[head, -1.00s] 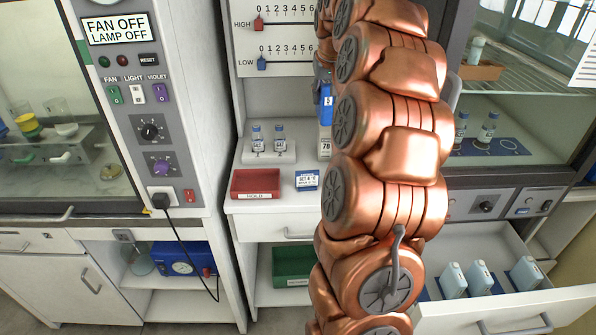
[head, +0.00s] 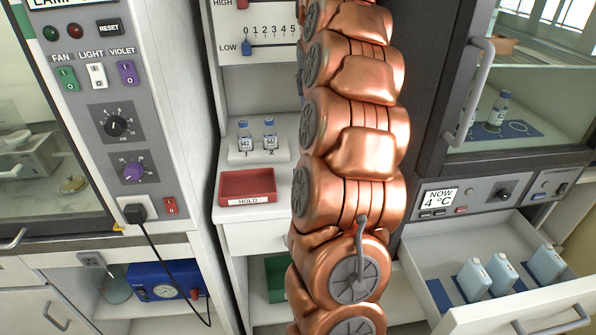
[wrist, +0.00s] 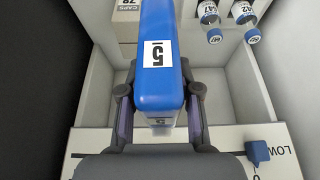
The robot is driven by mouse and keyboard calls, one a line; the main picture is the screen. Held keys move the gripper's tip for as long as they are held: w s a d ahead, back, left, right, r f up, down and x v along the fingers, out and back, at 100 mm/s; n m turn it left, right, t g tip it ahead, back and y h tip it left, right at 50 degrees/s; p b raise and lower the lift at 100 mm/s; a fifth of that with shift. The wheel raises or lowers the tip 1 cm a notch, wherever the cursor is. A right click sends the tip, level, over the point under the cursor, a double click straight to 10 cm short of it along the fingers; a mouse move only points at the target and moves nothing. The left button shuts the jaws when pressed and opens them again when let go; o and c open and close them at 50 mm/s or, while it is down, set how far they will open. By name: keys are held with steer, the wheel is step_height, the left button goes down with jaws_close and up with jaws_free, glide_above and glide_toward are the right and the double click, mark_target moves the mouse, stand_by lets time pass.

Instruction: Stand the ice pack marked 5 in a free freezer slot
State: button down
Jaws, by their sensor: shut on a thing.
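The ice pack marked 5 (wrist: 158,82) is blue with a white label and fills the middle of the wrist view. My gripper (wrist: 160,98) is shut on it, one finger on each side, and holds it above the white shelf recess. In the head view my copper arm hides both gripper and pack. The open freezer drawer (head: 562,313) is at the lower right, under the panel reading 4 °C. Three pale blue packs stand in it: left (head: 473,279), middle (head: 502,274) and right (head: 546,263). Bare dark blue floor shows left of the left pack and between the middle and right ones.
Two capped vials (head: 257,138) stand on a white block on the shelf; they also show in the wrist view (wrist: 208,14). A CAPS box (wrist: 127,8) is beside the pack. A red HOLD tray (head: 246,187) sits in front. A glass-door cabinet with a handle (head: 470,90) stands above the drawer.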

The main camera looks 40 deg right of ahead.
step_height(320, 180, down, 18)
steer(key=shift+r+p, duration=0.1)
steer(key=shift+p, duration=1.15)
steer(key=c, duration=0.8)
jaws_free()
steer(key=shift+r, duration=0.1)
steer(key=b+v, duration=0.2)
steer(key=v, duration=1)
